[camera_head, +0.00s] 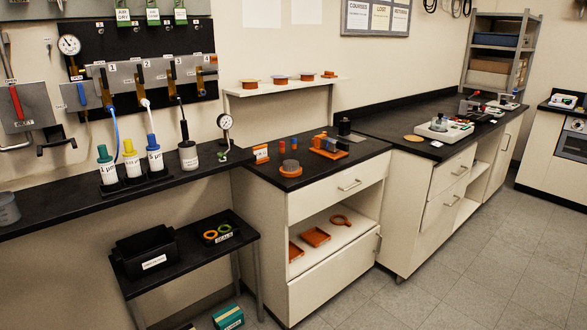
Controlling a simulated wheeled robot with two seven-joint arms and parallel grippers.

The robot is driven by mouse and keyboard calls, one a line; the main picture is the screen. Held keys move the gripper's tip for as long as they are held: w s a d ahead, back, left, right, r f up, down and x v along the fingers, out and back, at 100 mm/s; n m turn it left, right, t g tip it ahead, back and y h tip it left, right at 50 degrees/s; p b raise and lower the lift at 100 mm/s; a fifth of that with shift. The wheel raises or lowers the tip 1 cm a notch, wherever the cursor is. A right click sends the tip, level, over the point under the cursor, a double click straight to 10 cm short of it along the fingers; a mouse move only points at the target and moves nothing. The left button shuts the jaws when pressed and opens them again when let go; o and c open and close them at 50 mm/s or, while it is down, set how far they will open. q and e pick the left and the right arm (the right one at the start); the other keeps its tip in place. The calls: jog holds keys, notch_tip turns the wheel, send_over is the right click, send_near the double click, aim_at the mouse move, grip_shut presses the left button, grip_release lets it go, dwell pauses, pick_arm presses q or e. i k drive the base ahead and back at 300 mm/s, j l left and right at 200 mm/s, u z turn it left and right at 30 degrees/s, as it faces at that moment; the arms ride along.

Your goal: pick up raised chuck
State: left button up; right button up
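No part is marked as the raised chuck, and I cannot tell for certain which one it is. A round grey-topped piece on an orange base (290,168) stands near the front of the black-topped middle bench and may be it. Several low round orange pieces, such as the leftmost disc (249,84), sit on the white wall shelf (290,87) above the bench. Neither of my grippers is in view.
The middle bench also holds an orange block (328,148) and small coloured cylinders. Orange trays (315,237) lie in its open cubby. Labelled bottles (130,160) stand on the left counter, below a hose panel. A black box (145,252) sits on a low table. The floor at right is clear.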

aim_at(289, 166)
jog(key=i+l+u, duration=0.15)
jog(key=i+l, duration=0.2)
jog(key=i+l+u, duration=0.1)
jog(key=i+l, duration=0.25)
jog(key=i+l+u, duration=0.15)
jog(key=i+l, duration=0.3)
jog(key=i+l+u, duration=0.15)
jog(key=i+l, duration=0.25)
jog(key=i+l+u, duration=0.1)
jog(key=i+l, duration=0.2)
jog(key=l, duration=0.2)
jog(key=i+l+u, duration=0.15)
jog(key=i+l, duration=0.2)
jog(key=l, duration=0.2)
